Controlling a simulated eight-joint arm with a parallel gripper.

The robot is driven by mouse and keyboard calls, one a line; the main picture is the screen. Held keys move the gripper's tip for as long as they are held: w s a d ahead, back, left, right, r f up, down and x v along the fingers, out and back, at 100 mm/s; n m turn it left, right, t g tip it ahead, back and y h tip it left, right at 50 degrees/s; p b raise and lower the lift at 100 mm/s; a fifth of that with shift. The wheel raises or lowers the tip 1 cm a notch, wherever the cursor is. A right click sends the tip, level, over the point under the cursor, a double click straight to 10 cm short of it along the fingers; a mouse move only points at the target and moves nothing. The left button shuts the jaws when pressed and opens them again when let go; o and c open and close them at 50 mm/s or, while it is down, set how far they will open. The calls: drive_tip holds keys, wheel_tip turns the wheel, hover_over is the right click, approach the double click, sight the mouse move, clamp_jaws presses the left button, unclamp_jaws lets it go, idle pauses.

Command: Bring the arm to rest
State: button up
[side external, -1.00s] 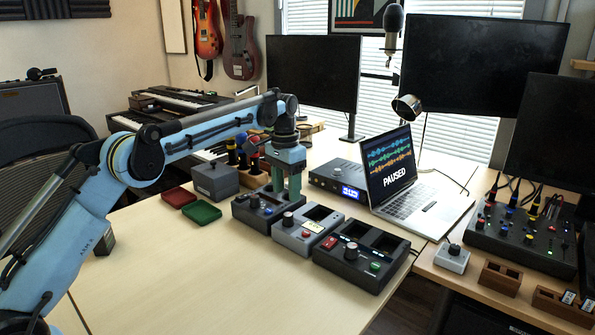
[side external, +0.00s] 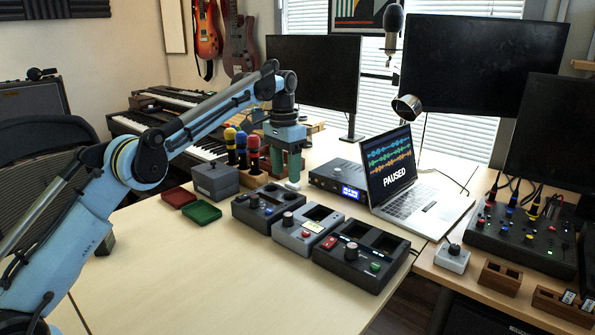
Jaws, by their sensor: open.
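My light-blue arm reaches in from the left, and my gripper (side external: 286,168) hangs downward at its end. Its teal fingers are apart and I see nothing held between them. It is above and behind the dark control box (side external: 258,213) with a knob, in front of the monitor and left of the audio unit with a blue display (side external: 338,186). A small pale piece shows by the fingertips; I cannot tell what it is.
A grey box with a knob (side external: 293,238) and a black box (side external: 345,268) continue the row. Plugs with yellow, blue and red tops (side external: 241,140) stand close left of my gripper. The front desk is clear.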

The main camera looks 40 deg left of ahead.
drive_tip(key=s+d+r+n+t, duration=0.1)
drive_tip(key=s+d+r+t, duration=0.15)
drive_tip(key=s, duration=0.35)
drive_tip(key=s+d+r+t, duration=0.1)
drive_tip(key=s+d+r, duration=0.15)
drive_tip(key=s, duration=0.35)
drive_tip(key=s+f+t, duration=0.1)
drive_tip(key=s+f, duration=0.3)
drive_tip(key=s, duration=0.3)
drive_tip(key=s+d+f+t, duration=0.1)
drive_tip(key=s+f+t, duration=0.1)
drive_tip(key=s+f, duration=0.3)
drive_tip(key=shift+s+d+n, duration=0.25)
drive_tip(key=shift+s+n, duration=0.15)
drive_tip(key=shift+s, duration=0.65)
drive_tip(key=shift+t, duration=0.25)
drive_tip(key=shift+c, duration=0.3)
